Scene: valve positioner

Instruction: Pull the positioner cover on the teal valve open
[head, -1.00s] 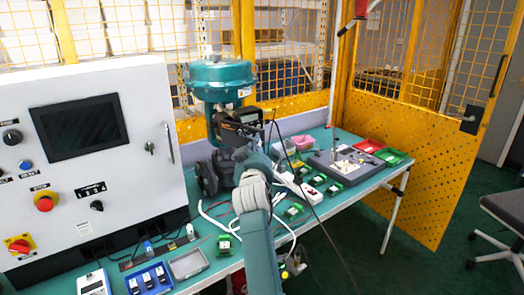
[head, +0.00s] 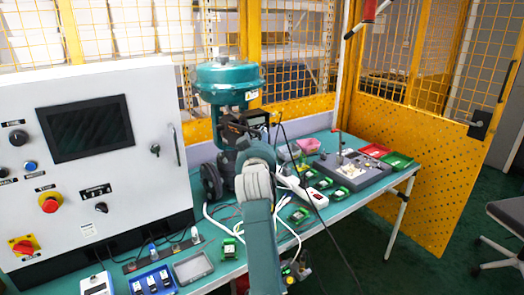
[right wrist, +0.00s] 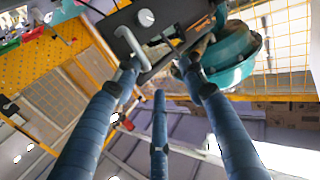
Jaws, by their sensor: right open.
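The teal valve (head: 228,78) stands upright on the bench, right of the control cabinet. Its black positioner (head: 236,130) sits below the teal top, partly hidden by my right arm. My right gripper (right wrist: 158,70) is open, with its blue fingers reaching to the positioner. In the right wrist view the positioner (right wrist: 122,22) is a dark box with pale round parts and a silver bar-shaped handle (right wrist: 134,48). The left finger's tip is beside or on this handle; contact cannot be told. The valve's teal top (right wrist: 232,52) shows at the right finger. My left gripper is out of view.
The grey control cabinet (head: 120,185) stands close on the left. A white power strip (head: 303,190), loose cables and small green trays lie right of the valve. A grey fixture board (head: 350,172) and red and green bins are further right. Yellow mesh fencing (head: 408,190) is behind.

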